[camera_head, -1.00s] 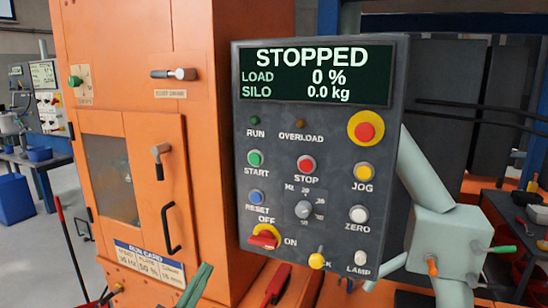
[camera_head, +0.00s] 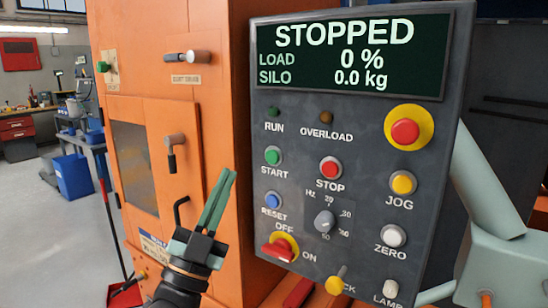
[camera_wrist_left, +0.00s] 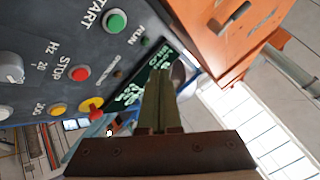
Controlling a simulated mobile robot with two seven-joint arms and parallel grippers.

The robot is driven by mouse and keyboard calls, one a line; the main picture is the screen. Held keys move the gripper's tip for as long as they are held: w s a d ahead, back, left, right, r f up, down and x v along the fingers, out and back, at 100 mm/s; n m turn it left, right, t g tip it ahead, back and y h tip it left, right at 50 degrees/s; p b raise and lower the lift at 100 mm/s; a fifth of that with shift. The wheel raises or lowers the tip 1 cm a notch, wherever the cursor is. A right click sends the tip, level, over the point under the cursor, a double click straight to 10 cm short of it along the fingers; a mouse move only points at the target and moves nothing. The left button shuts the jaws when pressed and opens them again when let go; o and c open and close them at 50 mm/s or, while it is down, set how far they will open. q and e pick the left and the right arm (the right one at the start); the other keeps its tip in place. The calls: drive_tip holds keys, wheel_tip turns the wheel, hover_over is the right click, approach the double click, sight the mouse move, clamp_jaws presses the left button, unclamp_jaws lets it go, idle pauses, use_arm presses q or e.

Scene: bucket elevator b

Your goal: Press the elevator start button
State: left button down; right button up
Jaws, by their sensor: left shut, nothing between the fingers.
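The control panel (camera_head: 350,130) is dark grey and fills the right half of the head view. Its green START button (camera_head: 273,156) sits at the left, above the START label, and it also shows in the left wrist view (camera_wrist_left: 115,20). The red STOP button (camera_head: 330,169) is to its right. The display (camera_head: 350,50) reads STOPPED, load 0 %, silo 0.0 kg. My left gripper (camera_head: 231,174) is shut and empty, its green fingers pointing up, left of and slightly below START in the picture. It appears apart from the button. My right gripper is out of view.
The orange machine cabinet (camera_head: 150,70) stands behind and left of the panel. A red emergency button (camera_head: 405,132), yellow JOG button (camera_head: 403,183), blue RESET button (camera_head: 273,200), grey Hz knob (camera_head: 324,221) and red OFF/ON switch (camera_head: 278,250) crowd the panel.

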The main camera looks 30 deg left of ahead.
sight(272, 157)
use_arm(q)
drive_tip(key=shift+w+d, duration=0.2)
drive_tip(key=shift+w, duration=2.05)
drive_tip(key=shift+w+d, duration=0.15)
drive_tip(key=shift+w, duration=2.05)
drive_tip(key=shift+w, duration=0.1)
drive_tip(key=shift+w, duration=0.3)
drive_tip(key=shift+w, duration=0.4)
drive_tip(key=shift+s, duration=0.8)
